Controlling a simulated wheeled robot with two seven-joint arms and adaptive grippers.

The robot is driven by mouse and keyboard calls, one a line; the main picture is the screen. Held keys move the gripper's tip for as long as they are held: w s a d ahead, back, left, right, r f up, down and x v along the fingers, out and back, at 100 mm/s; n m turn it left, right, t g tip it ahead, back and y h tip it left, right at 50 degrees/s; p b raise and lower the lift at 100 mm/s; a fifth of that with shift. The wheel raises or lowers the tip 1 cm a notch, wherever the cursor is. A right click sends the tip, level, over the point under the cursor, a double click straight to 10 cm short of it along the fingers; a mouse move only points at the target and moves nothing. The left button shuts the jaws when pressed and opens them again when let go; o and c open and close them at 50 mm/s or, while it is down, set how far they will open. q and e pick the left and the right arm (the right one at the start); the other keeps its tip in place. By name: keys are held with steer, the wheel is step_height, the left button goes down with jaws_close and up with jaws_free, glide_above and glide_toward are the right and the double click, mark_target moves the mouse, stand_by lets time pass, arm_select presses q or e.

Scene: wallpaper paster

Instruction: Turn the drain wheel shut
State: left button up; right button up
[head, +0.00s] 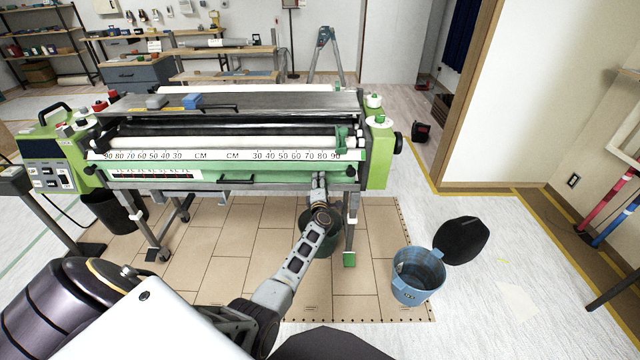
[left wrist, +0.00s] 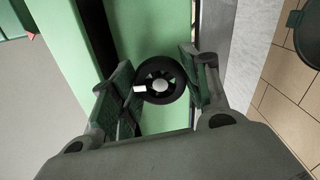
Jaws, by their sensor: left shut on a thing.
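The drain wheel (left wrist: 161,82) is a small black spoked wheel with a pale hub and a white mark on its left side, on a green face of the machine. My left gripper (left wrist: 158,74) has one finger on each side of it and is shut on its rim. In the head view my left gripper (head: 319,181) reaches under the front of the green wallpaper paster (head: 225,172), towards its right end. The wheel itself is hidden there. My right gripper is not in view.
A dark bucket (head: 322,240) stands under the machine behind my left arm. A blue bucket (head: 418,276) with a dark lid (head: 461,241) beside it stands at the right. A machine leg (head: 350,235) is close to the right of my arm. The floor further right is mostly clear.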

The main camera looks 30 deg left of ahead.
arm_select(q)
steer(key=o, duration=1)
steer(key=shift+w+d, duration=0.1)
steer(key=shift+n, duration=0.3)
